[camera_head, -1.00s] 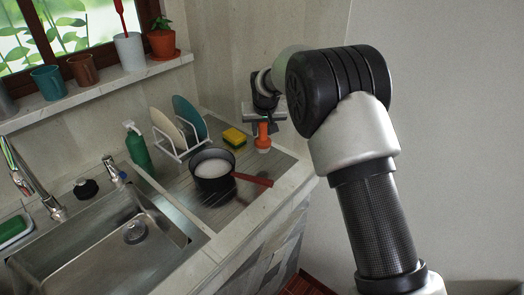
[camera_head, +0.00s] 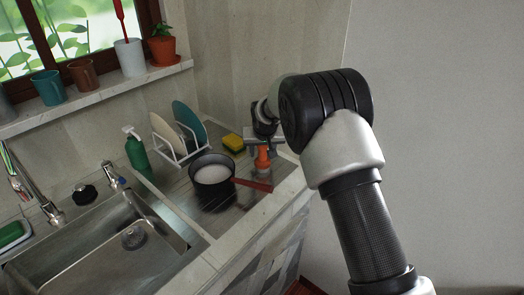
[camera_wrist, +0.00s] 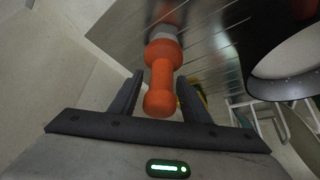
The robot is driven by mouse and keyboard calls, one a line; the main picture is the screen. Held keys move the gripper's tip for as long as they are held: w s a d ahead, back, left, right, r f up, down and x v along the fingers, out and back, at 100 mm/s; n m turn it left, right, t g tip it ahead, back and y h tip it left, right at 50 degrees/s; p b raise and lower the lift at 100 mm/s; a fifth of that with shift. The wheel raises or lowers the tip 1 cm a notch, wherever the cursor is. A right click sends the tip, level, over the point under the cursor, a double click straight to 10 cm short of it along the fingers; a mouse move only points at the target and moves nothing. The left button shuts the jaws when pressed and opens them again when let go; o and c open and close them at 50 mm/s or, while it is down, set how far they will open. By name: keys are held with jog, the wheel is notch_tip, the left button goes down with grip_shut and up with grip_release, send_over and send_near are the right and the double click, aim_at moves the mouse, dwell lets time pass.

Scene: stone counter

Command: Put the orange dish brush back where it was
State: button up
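The orange dish brush (camera_head: 262,158) stands about upright at the right end of the metal drainboard (camera_head: 230,194), near the counter's edge. My gripper (camera_head: 262,143) is at the brush's upper part, pointing down. In the wrist view the brush (camera_wrist: 161,76) lies between my two fingers (camera_wrist: 160,85), its rounded handle end towards the camera. A narrow gap shows between the handle and each finger, so the gripper looks open around it. The pale head of the brush is at the far end, close to the shiny drainboard surface.
A dark pan (camera_head: 212,174) with white contents stands left of the brush, its red handle (camera_head: 253,185) reaching close to it. A yellow sponge (camera_head: 233,143), a dish rack with plates (camera_head: 186,124) and a green bottle (camera_head: 137,152) stand farther left. A wall rises behind.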

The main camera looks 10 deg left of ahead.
jog(key=shift+r, duration=0.4)
jog(key=v, duration=1.1)
jog(key=s+d+r+m, duration=0.1)
jog(key=s+d+r, duration=0.55)
jog(key=d, duration=0.25)
jog(key=s+d+r+m, duration=0.1)
jog(key=s+d+r, duration=0.5)
jog(key=d+r, duration=0.25)
jog(key=s+d, duration=0.4)
jog(key=s, duration=0.3)
jog(key=s+d+f+m+h, duration=0.1)
jog(key=s+d, duration=0.3)
jog(key=s, duration=0.4)
jog(key=s+d, duration=0.4)
jog(key=s, duration=0.4)
jog(key=shift+f+m+h, duration=0.25)
jog(key=shift+m+h, duration=0.15)
jog(key=shift+s+d, duration=0.1)
